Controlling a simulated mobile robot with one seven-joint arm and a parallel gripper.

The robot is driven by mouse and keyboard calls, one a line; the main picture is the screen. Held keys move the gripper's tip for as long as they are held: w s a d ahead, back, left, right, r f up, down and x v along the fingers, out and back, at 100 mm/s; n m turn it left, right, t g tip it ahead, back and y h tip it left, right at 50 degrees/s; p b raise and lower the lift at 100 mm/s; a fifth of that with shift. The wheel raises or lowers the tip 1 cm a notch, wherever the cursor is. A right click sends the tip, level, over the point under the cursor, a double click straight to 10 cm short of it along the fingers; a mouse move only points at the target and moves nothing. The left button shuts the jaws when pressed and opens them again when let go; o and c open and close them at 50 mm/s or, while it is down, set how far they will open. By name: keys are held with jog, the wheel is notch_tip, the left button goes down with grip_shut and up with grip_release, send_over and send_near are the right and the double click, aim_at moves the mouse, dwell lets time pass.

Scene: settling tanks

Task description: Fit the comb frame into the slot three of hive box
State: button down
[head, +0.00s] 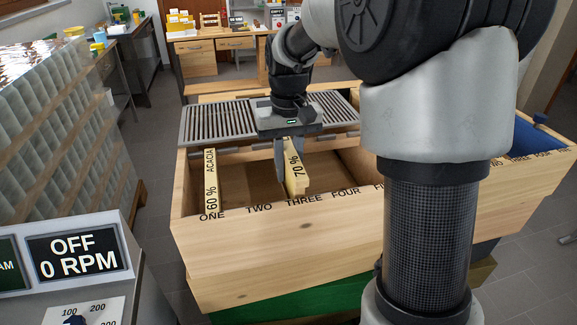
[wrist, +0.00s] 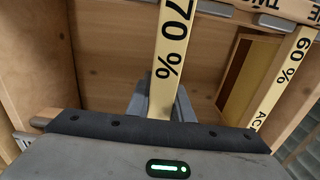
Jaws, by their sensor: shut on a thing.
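My gripper (head: 291,160) is shut on a comb frame (head: 297,177) marked "70 %". In the wrist view the fingers (wrist: 161,100) close on its pale top bar (wrist: 173,40). The hive box (head: 275,240) is an open wooden box with its front edge labelled ONE, TWO, THREE, FOUR and onward. The held frame is at the box opening, its near end behind the THREE label in the head view. I cannot tell whether it is seated. Its lower part is hidden. Another frame (head: 211,180), marked "60 % ACACIA", sits at ONE and shows in the wrist view (wrist: 284,80).
A slatted grey rack (head: 220,122) lies behind the box opening. A machine panel reading "OFF 0 RPM" (head: 72,255) stands at front left, with stacked translucent panels (head: 60,130) behind it. My arm hides the box's right-middle part. TWO looks empty.

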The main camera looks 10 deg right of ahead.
jog(key=shift+f+b, duration=1.3)
jog(key=shift+f, duration=0.95)
jog(key=c, duration=1.5)
grip_release()
jog(key=shift+f, duration=0.1)
notch_tip(320, 180, up, 18)
jog(key=p, duration=0.3)
jog(key=shift+f+p, duration=0.2)
jog(key=shift+p, duration=0.1)
